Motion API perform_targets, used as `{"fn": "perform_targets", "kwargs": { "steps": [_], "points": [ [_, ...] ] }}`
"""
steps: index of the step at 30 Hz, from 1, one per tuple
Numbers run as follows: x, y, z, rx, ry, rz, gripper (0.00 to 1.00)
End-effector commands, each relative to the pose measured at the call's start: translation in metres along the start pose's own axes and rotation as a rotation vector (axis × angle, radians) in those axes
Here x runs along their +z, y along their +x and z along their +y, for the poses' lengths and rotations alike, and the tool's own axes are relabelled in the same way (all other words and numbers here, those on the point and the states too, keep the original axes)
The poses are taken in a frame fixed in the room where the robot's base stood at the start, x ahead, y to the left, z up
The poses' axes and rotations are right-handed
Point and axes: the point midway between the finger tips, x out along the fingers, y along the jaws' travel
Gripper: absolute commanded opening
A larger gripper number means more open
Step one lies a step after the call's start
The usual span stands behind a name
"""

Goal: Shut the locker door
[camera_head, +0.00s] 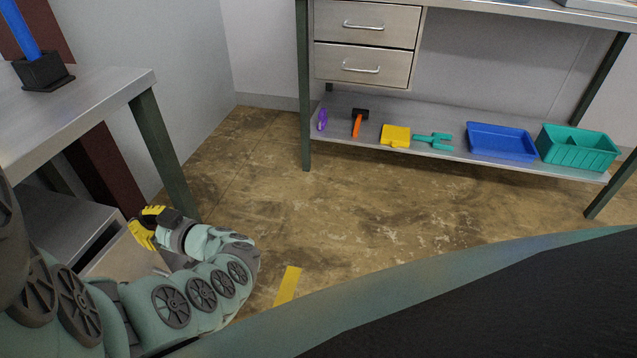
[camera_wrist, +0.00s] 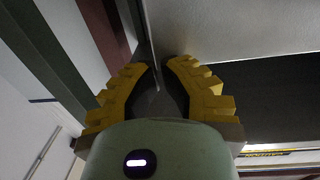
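The grey locker (camera_head: 65,222) is under the left bench, with a dark opening at its front. Its door (camera_head: 125,258) stands open as a light grey panel, partly hidden by my arm. My gripper (camera_head: 150,222), with yellow fingers, is at the door's upper edge. In the wrist view the fingers (camera_wrist: 163,68) are spread, with a gap between their tips. A thin panel edge (camera_wrist: 150,35), seemingly the door, runs down into that gap, nearer the left finger. I cannot tell whether it touches.
The left bench top (camera_head: 110,95) and its green leg (camera_head: 160,150) are close to my gripper. A workbench shelf (camera_head: 345,105) at the back holds a hammer, a blue tray and a teal bin. The floor (camera_head: 330,210) between is clear, with a yellow strip (camera_head: 288,285).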

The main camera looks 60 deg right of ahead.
Motion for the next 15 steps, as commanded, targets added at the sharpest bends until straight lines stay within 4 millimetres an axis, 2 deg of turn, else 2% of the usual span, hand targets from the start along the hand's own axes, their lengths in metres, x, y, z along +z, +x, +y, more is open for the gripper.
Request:
{"fn": "perform_targets", "kwargs": {
  "steps": [5,12,15],
  "points": [
    [0.000,0.004,0.000,0.000,-0.001,0.001,0.00],
    [0.000,0.040,-0.001,-0.005,-0.003,0.005,0.00],
    [-0.001,0.049,-0.001,-0.003,-0.002,0.003,0.00]
  ]
}}
